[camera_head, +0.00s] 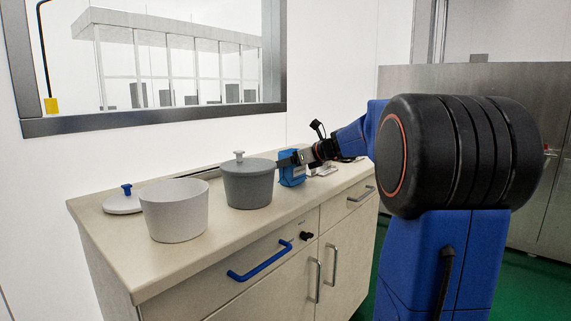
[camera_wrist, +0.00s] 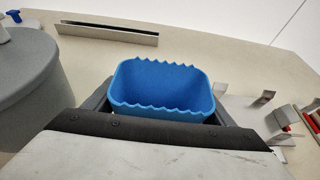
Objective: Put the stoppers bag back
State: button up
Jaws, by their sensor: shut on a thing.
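The stoppers bag (camera_head: 293,174) is a small blue open-topped container with a zigzag rim. In the wrist view the bag (camera_wrist: 160,88) sits upright between the two fingers and looks empty, though its floor is only partly visible. My gripper (camera_head: 290,160) is shut on it, with one finger on each side. The bag is over the countertop, just right of the grey lidded pot. I cannot tell whether its base touches the counter.
The grey lidded pot (camera_head: 248,184) stands close left of the bag. A white pot (camera_head: 174,211) and a loose lid with a blue knob (camera_head: 123,203) are further left. Small metal brackets (camera_wrist: 262,98) are right of the bag. A metal strip (camera_wrist: 108,32) lies behind it.

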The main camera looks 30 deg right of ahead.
jog(key=shift+f, duration=0.15)
jog(key=o, duration=1)
jog(key=shift+s+d+r, duration=0.1)
jog(key=shift+s+r, duration=0.05)
jog(key=shift+r, duration=0.1)
jog(key=v, duration=1.1)
jog(key=shift+s+r, duration=0.1)
jog(key=shift+s, duration=0.25)
